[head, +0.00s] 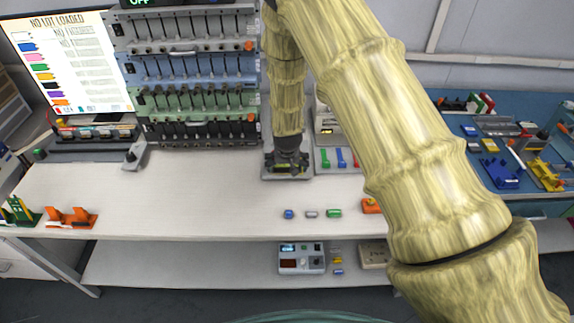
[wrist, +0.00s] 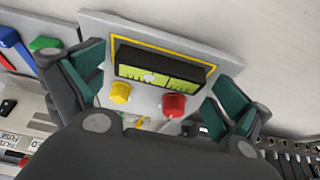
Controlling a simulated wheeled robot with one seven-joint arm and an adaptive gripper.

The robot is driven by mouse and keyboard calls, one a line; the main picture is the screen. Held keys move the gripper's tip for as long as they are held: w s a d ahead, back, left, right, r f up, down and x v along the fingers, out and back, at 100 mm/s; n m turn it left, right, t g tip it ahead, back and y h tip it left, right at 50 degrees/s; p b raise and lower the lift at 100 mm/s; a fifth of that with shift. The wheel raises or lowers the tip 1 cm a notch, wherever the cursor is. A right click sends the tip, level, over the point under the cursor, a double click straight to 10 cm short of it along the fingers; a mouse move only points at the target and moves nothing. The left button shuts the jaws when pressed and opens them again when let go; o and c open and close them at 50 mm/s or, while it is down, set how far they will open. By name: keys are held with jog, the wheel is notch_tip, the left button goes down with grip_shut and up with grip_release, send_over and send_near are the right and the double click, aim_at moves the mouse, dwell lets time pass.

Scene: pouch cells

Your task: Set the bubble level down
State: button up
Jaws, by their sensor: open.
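The bubble level (wrist: 150,68) is a black bar with a yellow-green vial face. In the wrist view it appears to rest on a grey plate (wrist: 98,28), inside a yellow outline. My gripper (wrist: 158,90) is open, with one teal-padded finger on each side of the level and a gap to it on both sides. A yellow knob (wrist: 121,92) and a red knob (wrist: 174,106) show just in front of the level. In the head view my gripper (head: 287,163) is low over the plate (head: 300,178), and it hides most of the level.
Racks of cell slots (head: 196,70) stand behind the plate to the left. Coloured pieces (head: 340,158) lie on a panel just right of it. Small blue, grey and green items (head: 311,214) lie along the front edge.

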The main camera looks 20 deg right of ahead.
jog(key=shift+r, duration=0.25)
jog(key=b+v, duration=0.3)
jog(key=v, duration=0.8)
jog(key=shift+s+r, duration=0.3)
jog(key=shift+r, duration=0.05)
dwell(2.0)
